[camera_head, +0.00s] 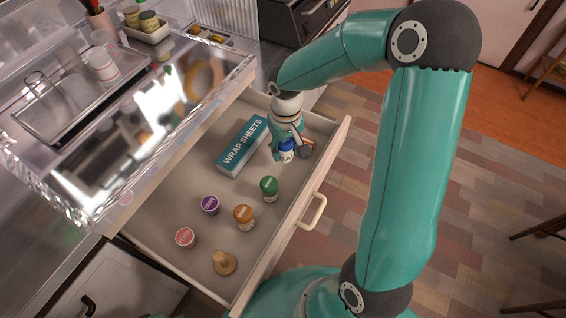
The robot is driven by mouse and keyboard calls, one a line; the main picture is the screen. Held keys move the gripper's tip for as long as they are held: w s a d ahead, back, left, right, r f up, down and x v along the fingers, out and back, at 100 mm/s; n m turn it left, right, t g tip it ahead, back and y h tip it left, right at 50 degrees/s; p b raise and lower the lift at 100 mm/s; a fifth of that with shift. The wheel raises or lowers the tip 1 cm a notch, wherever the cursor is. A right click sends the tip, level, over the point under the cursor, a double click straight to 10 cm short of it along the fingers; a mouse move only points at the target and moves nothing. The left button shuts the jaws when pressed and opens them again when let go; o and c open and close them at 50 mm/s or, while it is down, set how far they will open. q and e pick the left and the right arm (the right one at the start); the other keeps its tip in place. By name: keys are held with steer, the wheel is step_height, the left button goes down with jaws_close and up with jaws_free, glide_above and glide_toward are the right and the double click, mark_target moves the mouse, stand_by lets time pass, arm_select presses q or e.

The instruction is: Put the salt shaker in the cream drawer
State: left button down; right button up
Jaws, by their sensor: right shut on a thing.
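The cream drawer (165,212) is pulled open below the counter. My right gripper (288,146) reaches down into its far right part. It is shut on a small shaker with a blue top and a white label (286,155), which looks like the salt shaker. The shaker is roughly upright, and the gripper hides part of it. I cannot tell whether its base touches the drawer floor. My left gripper is not in view.
In the drawer are a teal wrap sheets box (243,146), a green-lidded jar (269,188), an orange-brown one (243,216), a purple one (210,204), a red one (185,237) and a wooden object (223,262). The drawer handle (314,212) sticks out right.

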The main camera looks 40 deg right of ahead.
mark_target(285, 159)
steer(key=shift+f+b, duration=0.4)
steer(key=shift+f, duration=2.35)
steer(key=o, duration=1.2)
steer(key=shift+f, duration=0.1)
steer(key=shift+c, duration=0.2)
steer(key=shift+r, duration=0.45)
step_height(285, 159, up, 10)
steer(key=shift+r+p, duration=0.1)
steer(key=shift+p, duration=0.9)
steer(key=shift+r, duration=0.6)
